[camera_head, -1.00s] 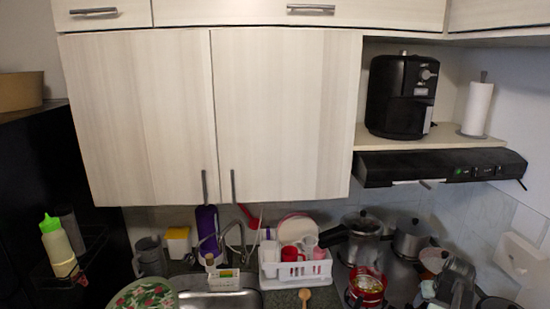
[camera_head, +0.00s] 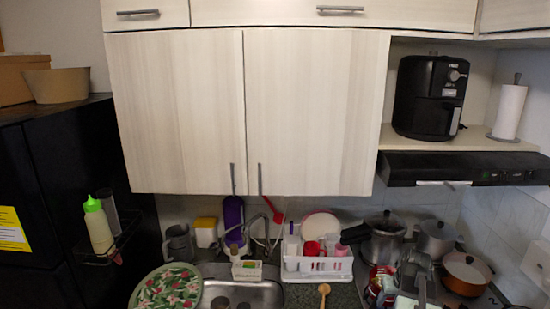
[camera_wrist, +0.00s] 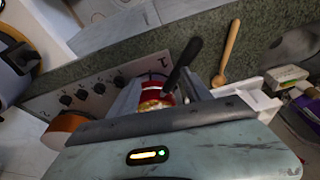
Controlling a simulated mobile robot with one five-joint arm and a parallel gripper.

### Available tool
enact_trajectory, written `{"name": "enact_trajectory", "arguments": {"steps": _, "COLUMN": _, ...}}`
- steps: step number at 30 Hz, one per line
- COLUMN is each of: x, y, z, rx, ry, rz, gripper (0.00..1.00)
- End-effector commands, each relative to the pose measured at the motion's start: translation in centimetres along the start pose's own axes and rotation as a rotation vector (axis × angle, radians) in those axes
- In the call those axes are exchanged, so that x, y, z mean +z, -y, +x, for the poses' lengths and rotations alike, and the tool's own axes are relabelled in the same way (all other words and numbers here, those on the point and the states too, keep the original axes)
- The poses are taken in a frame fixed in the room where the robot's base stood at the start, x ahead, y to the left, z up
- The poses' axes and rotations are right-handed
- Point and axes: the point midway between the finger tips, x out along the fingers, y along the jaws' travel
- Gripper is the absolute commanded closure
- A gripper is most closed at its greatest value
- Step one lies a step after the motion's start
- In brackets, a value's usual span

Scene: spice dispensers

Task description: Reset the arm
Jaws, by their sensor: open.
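My gripper (camera_wrist: 158,82) is open in the wrist view, its two grey fingers apart above the counter and stove. A red pot (camera_wrist: 154,92) with a black handle shows in the gap between the fingers. I see no grip on it, and I cannot tell how far below the fingers it is. In the head view my gripper (camera_head: 416,268) is at the lower right, over the stove, close to the red pot (camera_head: 381,282). My arm partly hides the stove there.
A white dish rack (camera_head: 318,268) stands beside the sink (camera_head: 262,296), with a wooden spoon (camera_head: 324,292) in front. Pots (camera_head: 435,240) and a copper pan (camera_head: 466,272) crowd the stove. The range hood (camera_head: 455,168) hangs above. A bottle (camera_head: 98,228) stands at the left.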

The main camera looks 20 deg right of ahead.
Motion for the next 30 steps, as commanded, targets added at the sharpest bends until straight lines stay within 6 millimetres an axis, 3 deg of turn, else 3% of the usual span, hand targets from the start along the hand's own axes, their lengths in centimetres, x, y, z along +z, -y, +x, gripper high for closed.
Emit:
{"name": "enact_trajectory", "arguments": {"steps": 4, "x": -0.1, "y": 11.0, "z": 0.8, "rx": -0.035, "ry": 0.057, "rz": -0.104, "gripper": 0.43}}
{"name": "enact_trajectory", "arguments": {"steps": 6, "x": 0.6, "y": 16.8, "z": 0.9, "rx": -0.046, "ry": 0.090, "rz": -0.158, "gripper": 0.43}}
{"name": "enact_trajectory", "arguments": {"steps": 9, "x": 2.3, "y": 24.0, "z": 0.9, "rx": -0.053, "ry": 0.132, "rz": -0.228, "gripper": 0.43}}
{"name": "enact_trajectory", "arguments": {"steps": 15, "x": 6.4, "y": 34.2, "z": 0.2, "rx": -0.051, "ry": 0.190, "rz": -0.337, "gripper": 0.43}}
{"name": "enact_trajectory", "arguments": {"steps": 20, "x": 10.0, "y": 40.3, "z": -0.6, "rx": -0.042, "ry": 0.222, "rz": -0.410, "gripper": 0.43}}
{"name": "enact_trajectory", "arguments": {"steps": 21, "x": 10.8, "y": 40.8, "z": 0.4, "rx": -0.038, "ry": 0.229, "rz": -0.415, "gripper": 0.43}}
{"name": "enact_trajectory", "arguments": {"steps": 24, "x": 12.1, "y": 40.0, "z": 3.8, "rx": -0.035, "ry": 0.244, "rz": -0.408, "gripper": 0.43}}
{"name": "enact_trajectory", "arguments": {"steps": 30, "x": 14.5, "y": 39.5, "z": 8.4, "rx": -0.030, "ry": 0.274, "rz": -0.411, "gripper": 0.43}}
